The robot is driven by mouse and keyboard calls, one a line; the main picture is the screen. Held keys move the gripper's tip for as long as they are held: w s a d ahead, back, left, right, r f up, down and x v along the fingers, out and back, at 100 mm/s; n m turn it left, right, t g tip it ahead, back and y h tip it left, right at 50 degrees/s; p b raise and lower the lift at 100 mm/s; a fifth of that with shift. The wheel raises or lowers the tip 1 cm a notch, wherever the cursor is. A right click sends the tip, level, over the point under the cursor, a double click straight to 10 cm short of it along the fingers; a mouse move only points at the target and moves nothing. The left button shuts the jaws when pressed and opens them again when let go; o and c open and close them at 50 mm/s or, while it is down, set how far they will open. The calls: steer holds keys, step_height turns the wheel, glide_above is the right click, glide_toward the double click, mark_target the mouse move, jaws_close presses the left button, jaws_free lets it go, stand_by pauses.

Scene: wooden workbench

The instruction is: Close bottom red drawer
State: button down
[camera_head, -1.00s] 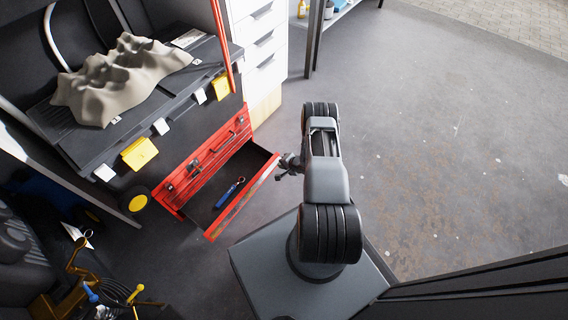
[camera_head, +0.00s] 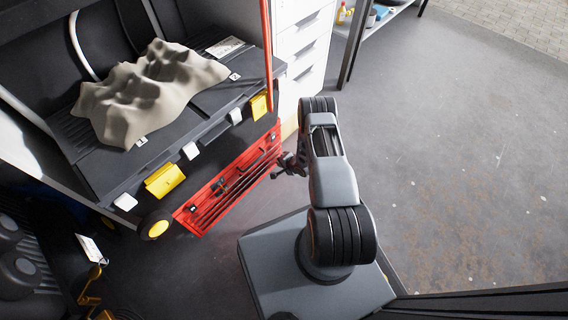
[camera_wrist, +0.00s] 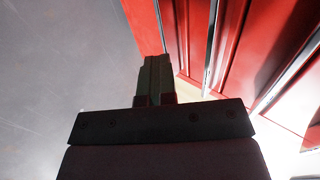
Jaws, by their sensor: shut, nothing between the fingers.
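The red tool chest (camera_head: 228,180) sits low under the workbench in the head view. Its drawer fronts look flush, with no open drawer interior showing. In the wrist view, the red fronts (camera_wrist: 195,35) fill the upper right, with grey trim strips between them. My gripper (camera_head: 278,174) is at the right end of the chest front, very close to it; I cannot tell if it touches. In the wrist view, my gripper (camera_wrist: 154,65) is shut and empty, its fingertips beside the edge of the nearest red front.
A white drawer cabinet (camera_head: 305,45) stands behind. The floor to the right (camera_head: 450,150) is open.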

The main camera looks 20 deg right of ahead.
steer(key=shift+w+a+r, duration=0.1)
steer(key=shift+w+a, duration=0.15)
steer(key=shift+w, duration=0.05)
steer(key=s+d+f+p+v, duration=0.1)
steer(key=p+v, duration=0.3)
steer(key=v, duration=0.9)
steer(key=shift+s+f+p, duration=0.4)
steer(key=shift+s+f, duration=0.2)
